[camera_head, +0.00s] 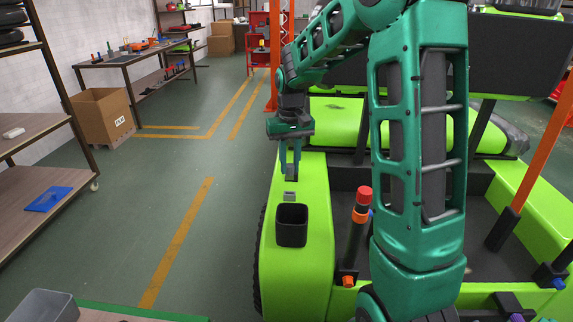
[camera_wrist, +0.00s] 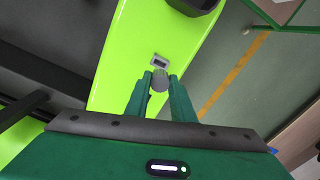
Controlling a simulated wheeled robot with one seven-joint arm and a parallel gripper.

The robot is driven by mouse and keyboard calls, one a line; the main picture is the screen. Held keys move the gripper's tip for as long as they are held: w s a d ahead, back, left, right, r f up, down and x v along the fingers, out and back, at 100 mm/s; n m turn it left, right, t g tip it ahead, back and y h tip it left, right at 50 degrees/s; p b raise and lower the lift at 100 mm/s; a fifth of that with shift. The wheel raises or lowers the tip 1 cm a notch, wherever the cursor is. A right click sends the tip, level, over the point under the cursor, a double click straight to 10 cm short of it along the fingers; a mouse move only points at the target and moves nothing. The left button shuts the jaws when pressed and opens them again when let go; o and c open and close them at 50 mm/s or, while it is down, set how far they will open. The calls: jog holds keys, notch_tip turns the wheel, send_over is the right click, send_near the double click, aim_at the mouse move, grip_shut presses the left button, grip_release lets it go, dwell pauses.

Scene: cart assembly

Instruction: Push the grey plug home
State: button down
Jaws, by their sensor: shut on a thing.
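My gripper (camera_head: 292,170) points down over the green fender of the cart (camera_head: 312,215). In the wrist view its two fingertips (camera_wrist: 162,84) are closed around the grey plug (camera_wrist: 159,80), which shows a rounded end. The small grey socket (camera_wrist: 159,61) on the fender shows just beyond the plug, its dark opening visible and uncovered. In the head view the socket (camera_head: 289,196) sits slightly in front of my gripper. The plug looks apart from the socket, but its height above the fender is hard to tell.
A black open bin (camera_head: 291,226) stands on the fender in front of the socket; its edge shows in the wrist view (camera_wrist: 193,5). An upright post with a red top (camera_head: 363,198) stands to the right.

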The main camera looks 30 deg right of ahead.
aim_at(290, 175)
jog(key=shift+f, duration=2.2)
jog(key=shift+s+f, duration=0.1)
jog(key=shift+f, duration=1.6)
jog(key=c, duration=1.4)
grip_release()
jog(key=shift+c, duration=0.2)
jog(key=shift+r, duration=0.1)
notch_tip(290, 175, up, 10)
jog(key=shift+r, duration=0.3)
